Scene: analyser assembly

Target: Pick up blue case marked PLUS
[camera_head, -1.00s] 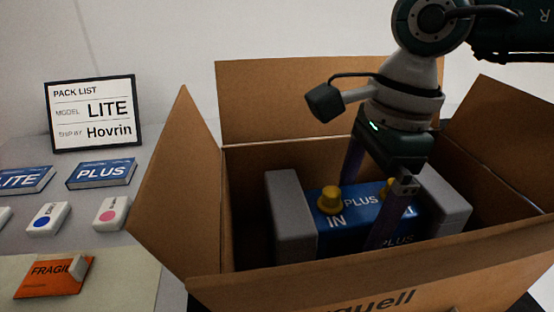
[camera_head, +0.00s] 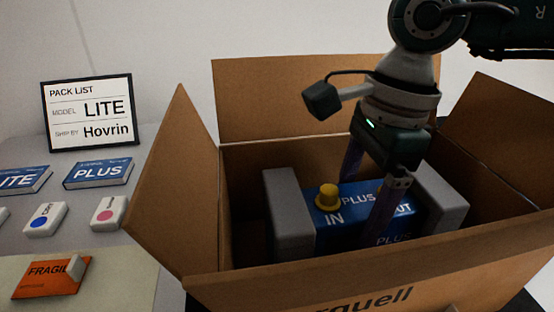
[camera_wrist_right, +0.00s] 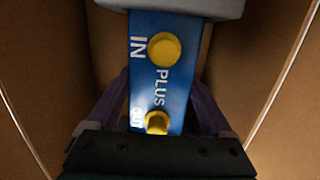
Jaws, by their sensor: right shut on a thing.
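The blue case marked PLUS (camera_head: 343,240) sits inside the open cardboard box (camera_head: 300,105), between two grey end blocks (camera_head: 288,218). It has yellow knobs near IN and OUT; in the head view the OUT one is hidden behind my gripper. My right gripper (camera_head: 364,205) reaches down into the box from above, with one finger on each long side of the case. The right wrist view shows the case (camera_wrist_right: 180,75) running between both fingers, and the gripper (camera_wrist_right: 160,90) is shut on it. The case's underside is hidden. My left gripper is out of view.
Box flaps stand open around the case. On the table at left are a pack list sign (camera_head: 92,112) reading LITE and Hovrin, blue flat items marked LITE (camera_head: 22,180) and PLUS (camera_head: 98,172), small white pieces (camera_head: 108,213), and an orange FRAGILE piece (camera_head: 50,278).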

